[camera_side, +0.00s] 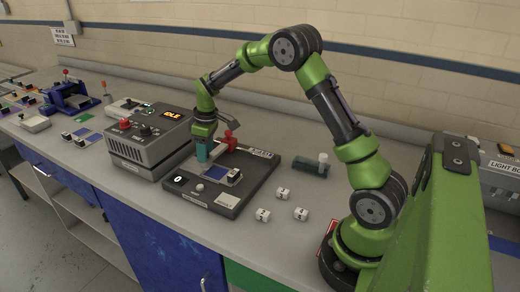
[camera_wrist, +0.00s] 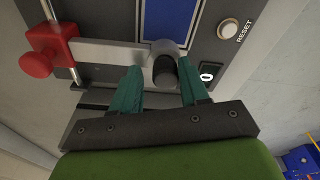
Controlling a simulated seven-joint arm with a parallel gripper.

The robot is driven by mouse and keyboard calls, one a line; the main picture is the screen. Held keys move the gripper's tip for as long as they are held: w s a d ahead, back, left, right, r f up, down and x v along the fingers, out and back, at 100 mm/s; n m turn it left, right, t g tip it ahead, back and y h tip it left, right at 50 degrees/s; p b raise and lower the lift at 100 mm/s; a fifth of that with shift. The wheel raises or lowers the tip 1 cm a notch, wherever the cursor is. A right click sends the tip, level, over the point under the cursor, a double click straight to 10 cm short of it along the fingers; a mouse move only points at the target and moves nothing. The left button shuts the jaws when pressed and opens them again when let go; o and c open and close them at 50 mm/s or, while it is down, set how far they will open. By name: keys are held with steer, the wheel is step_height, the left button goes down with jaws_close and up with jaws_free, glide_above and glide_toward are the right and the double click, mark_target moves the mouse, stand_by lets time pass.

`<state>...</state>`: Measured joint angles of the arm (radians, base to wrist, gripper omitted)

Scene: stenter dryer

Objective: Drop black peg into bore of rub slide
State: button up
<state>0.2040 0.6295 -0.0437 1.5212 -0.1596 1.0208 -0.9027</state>
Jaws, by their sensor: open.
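The black peg (camera_wrist: 164,73) is a dark cylinder in the wrist view, between the two teal fingers of my gripper (camera_wrist: 160,76). The fingers are open, with a visible gap at least on the right side of the peg. The rub slide (camera_wrist: 105,53) is a flat grey bar with a rounded end beside the peg and a red knob (camera_wrist: 48,57) at left. The bore cannot be made out, and whether the peg sits in it is unclear. In the side view my gripper (camera_side: 202,152) points down over the left part of the black tester base (camera_side: 222,200); the peg is hidden there.
A grey control box (camera_side: 150,145) with a lit display stands close left of my gripper. Three white dice (camera_side: 282,194) and a green block with a white knob (camera_side: 310,165) lie to the right. The tester base carries a blue panel (camera_wrist: 168,18) and a reset button (camera_wrist: 228,28).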

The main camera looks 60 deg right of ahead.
steer(key=shift+s+a+f, duration=0.3)
steer(key=shift+a+f, duration=0.2)
steer(key=shift+a, duration=0.1)
step_height(320, 180, up, 17)
steer(key=s+d, duration=0.2)
steer(key=s+a+m+t, duration=0.2)
steer(key=s+a+m, duration=0.2)
steer(key=s+a, duration=0.3)
steer(key=s+a+m+t+y, duration=0.1)
steer(key=s+a+m+t, duration=0.2)
steer(key=s+a, duration=0.4)
steer(key=s+r, duration=0.1)
steer(key=s, duration=0.8)
steer(key=shift+a+m+t+y, duration=0.3)
steer(key=shift+m, duration=0.1)
